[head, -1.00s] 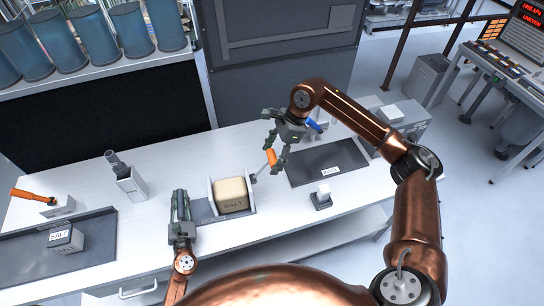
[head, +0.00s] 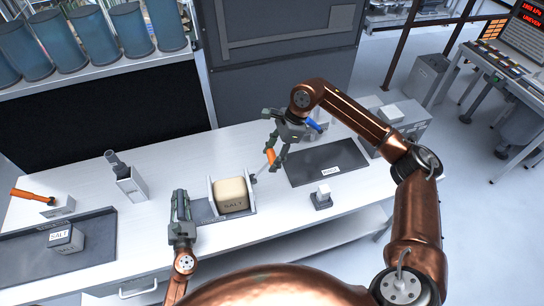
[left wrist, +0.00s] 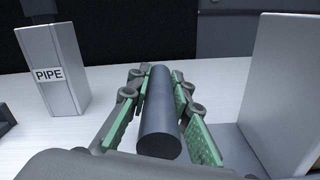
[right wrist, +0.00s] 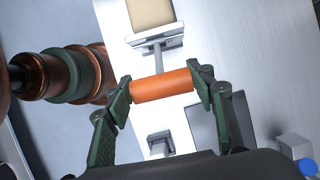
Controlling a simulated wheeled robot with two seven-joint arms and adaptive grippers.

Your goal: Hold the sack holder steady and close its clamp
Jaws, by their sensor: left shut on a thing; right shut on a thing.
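The sack holder (head: 211,209) stands near the table's front edge with upright plates on either side of a tan salt sack (head: 231,194). My left gripper (head: 181,207) is left of the sack. In the left wrist view its fingers (left wrist: 156,108) are shut around a dark round handle (left wrist: 158,130). My right gripper (head: 277,155) is right of and behind the sack. It is shut on the orange clamp handle (head: 271,156). In the right wrist view the orange handle (right wrist: 161,85) lies across between the fingers, and a metal rod (right wrist: 157,55) runs from it to the holder's plate.
A dark mat (head: 325,165) and a small grey block (head: 321,198) are to the right. A pipe stand (head: 131,186), an orange-handled tool (head: 35,196) and another salt box (head: 66,239) on a dark tray are to the left. The table behind the sack is clear.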

